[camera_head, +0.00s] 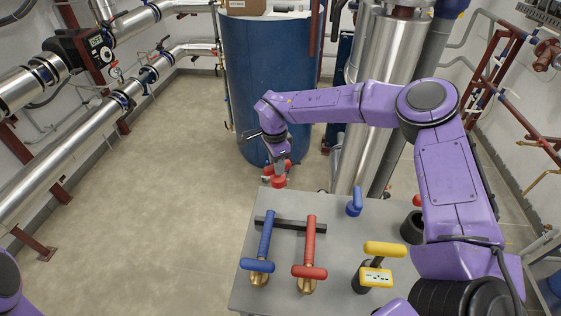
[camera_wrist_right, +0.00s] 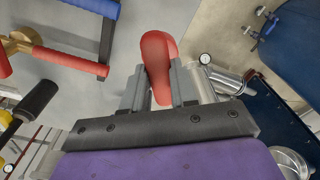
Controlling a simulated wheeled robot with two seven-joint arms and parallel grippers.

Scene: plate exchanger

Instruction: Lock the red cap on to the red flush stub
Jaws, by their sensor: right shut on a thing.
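My right gripper (camera_head: 279,153) hangs at the far left corner of the grey table, pointing down. Its fingers, also in the right wrist view (camera_wrist_right: 160,88), are shut on a red piece with a rounded handle, which I take to be the red cap (camera_wrist_right: 158,55). In the head view the red cap (camera_head: 279,181) shows just below the gripper, at the table's far edge; whether it touches anything there I cannot tell. I cannot make out the red flush stub with certainty. My left gripper is out of the picture.
The grey table (camera_head: 333,235) carries a blue-handled tool (camera_head: 265,235), a red-handled tool (camera_head: 310,240), a blue cap-like piece (camera_head: 355,203) and a yellow-handled device (camera_head: 376,277). A blue tank (camera_head: 262,80) stands behind.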

